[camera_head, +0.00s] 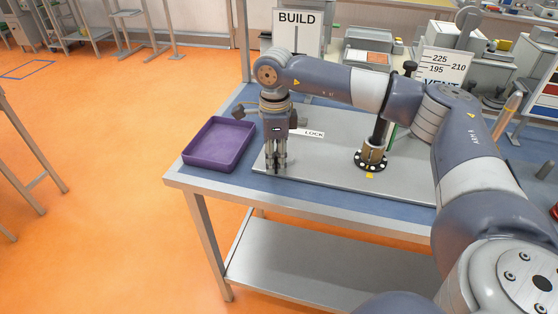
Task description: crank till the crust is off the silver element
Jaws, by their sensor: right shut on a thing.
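My right gripper (276,170) points straight down over the left end of a grey plate (325,176), near the purple tray. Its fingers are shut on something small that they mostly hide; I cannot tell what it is. A brass-coloured fitting on a round black flange (371,160) stands on the plate to the right of the gripper, apart from it. A dark upright rod (381,127) rises from this fitting and passes by my forearm. I cannot make out a crust or a silver element. My left gripper is not in view.
An open, empty-looking purple tray (217,145) sits at the table's left corner, close to my gripper. A "LOCK" label (312,133) lies behind the gripper. A "BUILD" sign (297,20) and a "VENT" sign (444,67) stand behind. The plate between gripper and flange is clear.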

